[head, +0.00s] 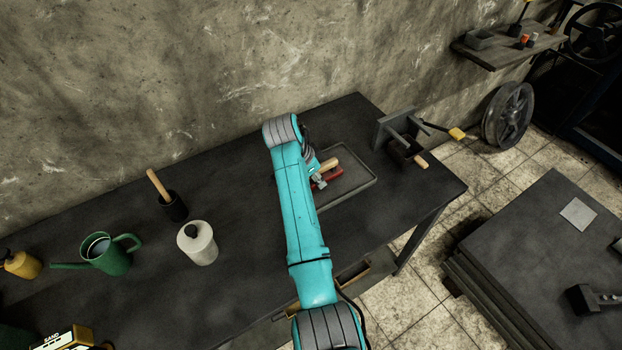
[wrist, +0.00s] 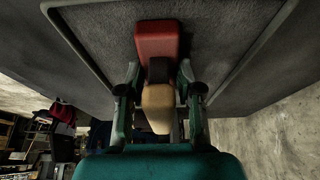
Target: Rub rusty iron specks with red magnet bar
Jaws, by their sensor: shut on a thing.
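The red magnet bar (head: 327,178) has a wooden handle (head: 327,165) and is over the shallow grey tray (head: 350,193) on the dark workbench. In the wrist view the red bar (wrist: 159,40) points away from my gripper (wrist: 158,85), with a dark collar between it and the handle (wrist: 158,107). My gripper's two fingers are shut on the magnet bar at the collar and handle. The bar is over the grainy grey tray floor (wrist: 225,45); I cannot tell whether it touches. No rusty specks can be made out. In the head view my arm hides part of the tray and the gripper.
A vise-like metal stand (head: 393,128) with wooden-handled tools is right of the tray.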

